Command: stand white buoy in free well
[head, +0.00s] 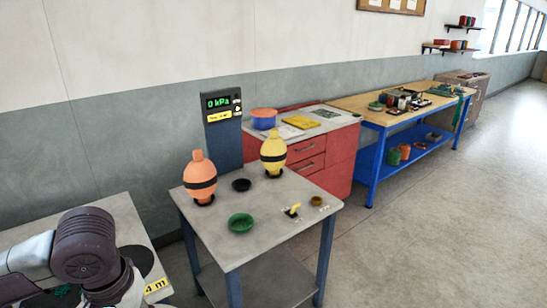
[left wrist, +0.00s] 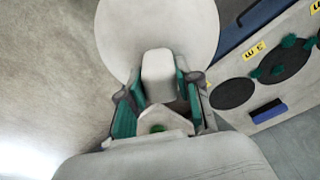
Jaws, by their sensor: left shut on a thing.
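In the left wrist view the teal fingers of my left gripper (left wrist: 158,100) are shut on the white buoy (left wrist: 155,25); its pale narrow part sits between them and its round body shows beyond. The head view shows my left arm at the lower left, with the gripper and white buoy out of sight. On the grey table (head: 262,248), an orange buoy (head: 200,175) and a yellow buoy (head: 273,150), each with a black band, stand upright in dark wells. The free well (head: 242,185) is a black ring between them, empty. My right gripper is not in view.
A green bowl (head: 240,223), a small yellow lever (head: 293,209) and a brown cup (head: 316,201) are on the grey table. A gauge post (head: 222,130) reading 0 kPa stands behind. A pale bench (head: 103,207) with dark round patches is at left.

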